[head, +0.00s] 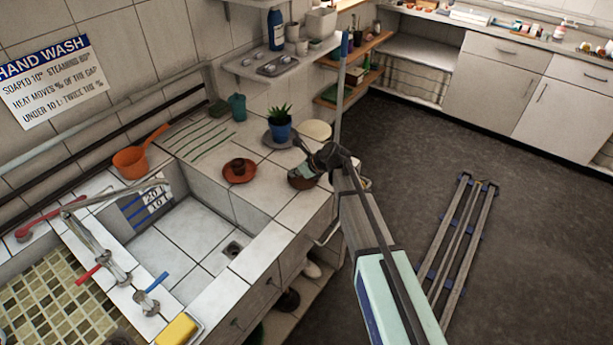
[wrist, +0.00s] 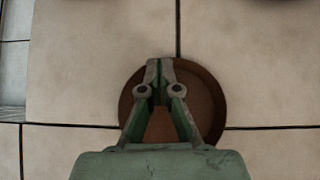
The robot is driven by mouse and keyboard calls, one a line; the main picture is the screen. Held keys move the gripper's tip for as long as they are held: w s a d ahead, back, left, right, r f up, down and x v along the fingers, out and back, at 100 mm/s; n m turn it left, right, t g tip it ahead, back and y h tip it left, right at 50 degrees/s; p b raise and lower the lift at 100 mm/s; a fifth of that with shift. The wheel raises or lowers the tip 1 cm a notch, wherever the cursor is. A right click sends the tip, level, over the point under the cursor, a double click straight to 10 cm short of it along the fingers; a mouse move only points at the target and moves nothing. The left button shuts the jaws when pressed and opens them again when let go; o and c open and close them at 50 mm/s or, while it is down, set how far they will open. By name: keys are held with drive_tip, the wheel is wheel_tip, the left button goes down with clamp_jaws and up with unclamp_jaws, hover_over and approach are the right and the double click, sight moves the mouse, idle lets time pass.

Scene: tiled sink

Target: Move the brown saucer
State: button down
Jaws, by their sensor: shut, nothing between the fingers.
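The brown saucer (head: 302,183) lies near the right front edge of the tiled counter, partly covered by my gripper in the head view. In the wrist view the saucer (wrist: 208,100) is a round brown dish with a raised rim. My gripper (head: 303,173) is right over it, pointing down. In the wrist view my gripper's fingertips (wrist: 160,66) are together near the saucer's far rim, with nothing between them. I cannot tell whether they touch the saucer.
A red-orange saucer (head: 240,176) with a small brown pot stands to the left. A potted plant (head: 280,128) on a grey plate and a cream round item (head: 316,130) stand behind. The sink basin (head: 185,250) opens at the left. Bare tiles (head: 270,205) lie between.

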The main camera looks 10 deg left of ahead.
drive_tip(key=w+a, duration=0.1)
drive_tip(key=a, duration=0.1)
drive_tip(key=w+a, duration=0.1)
drive_tip(key=a, duration=0.1)
drive_tip(key=w+a, duration=0.1)
drive_tip(key=a, duration=0.1)
drive_tip(key=shift+a+p, duration=0.15)
drive_tip(key=shift+p, duration=0.25)
drive_tip(key=shift+s, duration=0.1)
